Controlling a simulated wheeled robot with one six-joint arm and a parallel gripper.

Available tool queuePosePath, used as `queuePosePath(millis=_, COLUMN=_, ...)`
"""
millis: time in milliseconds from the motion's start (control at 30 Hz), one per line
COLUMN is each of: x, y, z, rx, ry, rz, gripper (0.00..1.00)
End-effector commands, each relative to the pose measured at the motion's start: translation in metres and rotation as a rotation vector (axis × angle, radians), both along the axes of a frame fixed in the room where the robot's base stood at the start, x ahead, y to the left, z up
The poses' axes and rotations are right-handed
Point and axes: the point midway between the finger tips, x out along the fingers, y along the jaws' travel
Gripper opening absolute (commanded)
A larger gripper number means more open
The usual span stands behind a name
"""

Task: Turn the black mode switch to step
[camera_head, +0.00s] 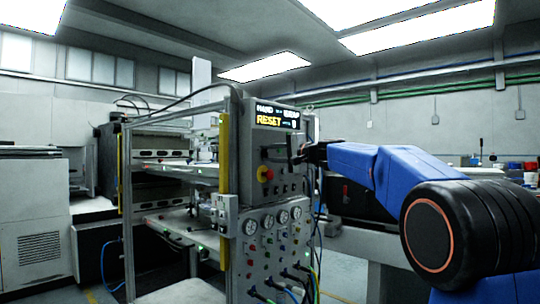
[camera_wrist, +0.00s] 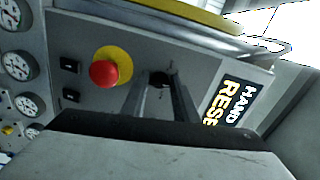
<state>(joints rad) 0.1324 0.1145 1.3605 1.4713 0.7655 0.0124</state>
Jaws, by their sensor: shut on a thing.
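The black mode switch (camera_wrist: 160,79) sits on the grey control panel (camera_wrist: 112,48) in the wrist view, to the right of the red emergency button (camera_wrist: 104,74) on its yellow disc. My gripper (camera_wrist: 160,90) is shut on the switch, one finger on each side. Small marks show on the panel around the switch, too small to read. In the head view my gripper (camera_head: 308,152) reaches the panel's front from the right. The switch cannot be made out clearly there. The panel's display (camera_head: 276,116) shows HAND at upper left and RESET in yellow below.
The red button (camera_head: 265,174) is left of and below my gripper. Pressure gauges (camera_head: 268,222) and cables lie beneath the panel. A yellow post (camera_head: 224,150) stands at the panel's left edge. In the wrist view two small black switches (camera_wrist: 70,66) sit left of the button.

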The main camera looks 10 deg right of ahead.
Motion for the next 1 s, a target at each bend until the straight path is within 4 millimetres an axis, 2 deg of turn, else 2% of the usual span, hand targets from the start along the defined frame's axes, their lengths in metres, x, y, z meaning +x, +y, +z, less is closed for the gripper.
queuePosePath(millis=500, x=0.0004, y=-0.0006, z=-0.0002, rx=0.323, ry=0.237, rz=-0.001, gripper=0.05)
queuePosePath(millis=1000, x=0.0006, y=-0.0008, z=-0.0004, rx=0.419, ry=0.308, rz=-0.001, gripper=0.05)
